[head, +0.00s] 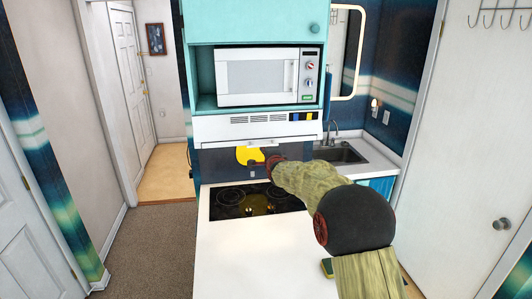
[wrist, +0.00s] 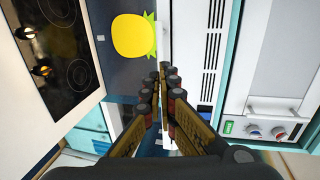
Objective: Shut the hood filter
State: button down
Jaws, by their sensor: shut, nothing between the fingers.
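The range hood (head: 235,129) is a white box with dark vent slots, under the microwave; it also shows in the wrist view (wrist: 191,50). A thin pale strip (head: 222,148) runs along its lower edge and looks like the hood filter's edge. How far the filter hangs open, I cannot tell. My gripper (head: 259,163) is shut and empty, just below the hood's front edge, above the cooktop. In the wrist view my gripper (wrist: 161,76) points at the gap between the hood and the back wall area. Whether it touches the filter is unclear.
A black cooktop (head: 256,202) lies below in the white counter (head: 260,255). A yellow pineapple-shaped piece (head: 246,154) shows behind, against the dark wall. The microwave (head: 268,78) sits above in a teal cabinet. The sink (head: 340,155) is to the right.

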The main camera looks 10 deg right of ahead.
jog(key=shift+r+v, duration=0.2)
jog(key=shift+v, duration=3.65)
jog(key=s+f+n+g, duration=0.6)
jog(key=s+f+n, duration=0.3)
jog(key=f, duration=0.6)
jog(key=s+d+f+n+g+b, duration=0.1)
jog(key=s+n+g+b, duration=0.3)
jog(key=s, duration=4.5)
jog(key=shift+s+f+n+b, duration=0.3)
jog(key=shift+f+n+b, duration=0.2)
jog(key=shift+n+b, duration=2.15)
jog(key=shift+d, duration=0.1)
